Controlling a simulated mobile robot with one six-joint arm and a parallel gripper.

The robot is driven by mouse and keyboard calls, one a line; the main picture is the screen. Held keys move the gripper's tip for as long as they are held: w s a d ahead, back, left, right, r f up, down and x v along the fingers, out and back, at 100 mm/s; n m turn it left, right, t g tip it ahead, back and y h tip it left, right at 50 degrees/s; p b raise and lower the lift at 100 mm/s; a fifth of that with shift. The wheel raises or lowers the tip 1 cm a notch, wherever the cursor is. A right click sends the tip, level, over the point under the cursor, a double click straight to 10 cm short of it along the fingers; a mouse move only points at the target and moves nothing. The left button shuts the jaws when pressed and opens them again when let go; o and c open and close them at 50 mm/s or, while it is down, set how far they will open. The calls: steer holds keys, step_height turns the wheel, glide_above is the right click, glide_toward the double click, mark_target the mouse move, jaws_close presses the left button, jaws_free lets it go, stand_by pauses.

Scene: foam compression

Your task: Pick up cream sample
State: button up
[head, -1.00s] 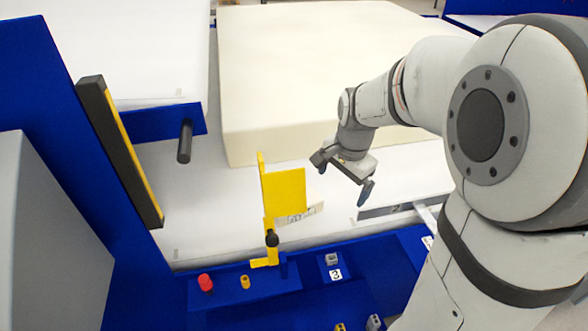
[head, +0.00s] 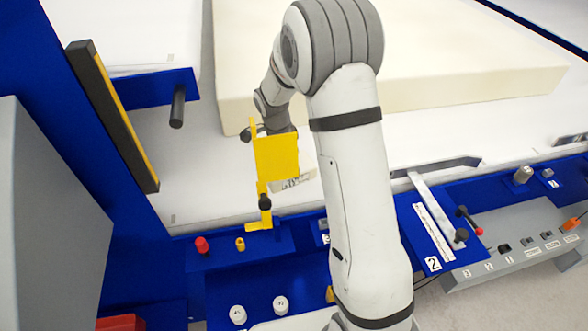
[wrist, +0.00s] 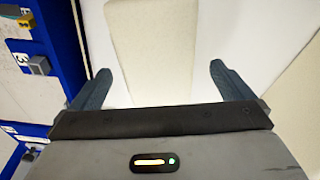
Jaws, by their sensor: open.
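A cream block (wrist: 155,50) lies on a white surface in the wrist view, long side pointing away from me. My gripper (wrist: 158,80) is open, one dark finger on each side of the block's near end. The block's near end is partly hidden by the gripper body, and I cannot tell how far the fingertips are above it.
The upright yellow plate (head: 276,157) stands in front of my gripper. A large cream slab (head: 450,65) lies behind my arm. A blue panel carries a red knob (head: 201,245) and a yellow one (head: 240,244). A yellow-edged dark bar (head: 112,115) stands at left.

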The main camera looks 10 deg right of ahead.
steer(key=f, duration=0.2)
steer(key=d+f, duration=0.1)
steer(key=f, duration=0.1)
steer(key=shift+f, duration=0.2)
steer(key=c, duration=0.9)
